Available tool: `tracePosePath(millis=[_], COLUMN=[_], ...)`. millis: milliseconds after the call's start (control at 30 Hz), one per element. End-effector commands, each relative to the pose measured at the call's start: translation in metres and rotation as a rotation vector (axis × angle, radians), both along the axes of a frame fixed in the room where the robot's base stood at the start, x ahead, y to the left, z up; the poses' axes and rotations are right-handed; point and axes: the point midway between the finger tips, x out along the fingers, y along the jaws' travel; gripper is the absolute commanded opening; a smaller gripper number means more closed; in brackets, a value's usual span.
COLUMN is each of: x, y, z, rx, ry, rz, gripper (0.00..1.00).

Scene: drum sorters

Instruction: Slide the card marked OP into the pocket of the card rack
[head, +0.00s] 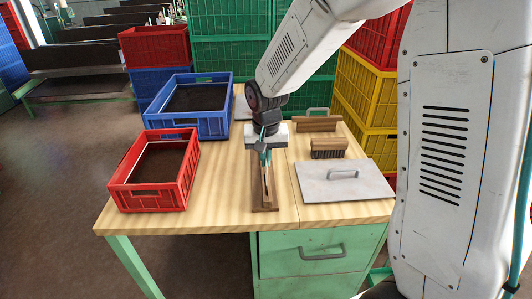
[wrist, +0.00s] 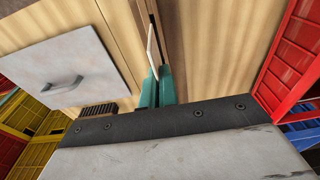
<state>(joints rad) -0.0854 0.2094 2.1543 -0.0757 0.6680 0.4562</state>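My gripper (head: 265,158) points down over the table, its teal fingers just above a narrow brown wooden rack (head: 264,208). In the wrist view the fingers (wrist: 157,85) are close together on a thin pale card (wrist: 152,42), seen nearly edge-on. The card stands along the dark wooden strips of the rack (wrist: 173,25). I cannot tell whether it sits in the rack's slot or just beside it. Its marking is not readable.
A red crate (head: 155,199) and a blue crate (head: 203,126) stand on the table's left. On the right are a brush (head: 328,149) and a grey metal plate with a handle (head: 370,187). The wood between the red crate and rack is clear.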

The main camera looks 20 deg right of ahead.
Motion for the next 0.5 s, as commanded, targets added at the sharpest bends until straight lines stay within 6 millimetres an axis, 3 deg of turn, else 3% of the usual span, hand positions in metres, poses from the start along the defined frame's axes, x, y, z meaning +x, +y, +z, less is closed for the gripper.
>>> tracePosePath(millis=[500], x=[0.000], y=[0.000], z=[-0.028], rx=[0.000], ry=[0.000], rz=[0.000], gripper=[0.00])
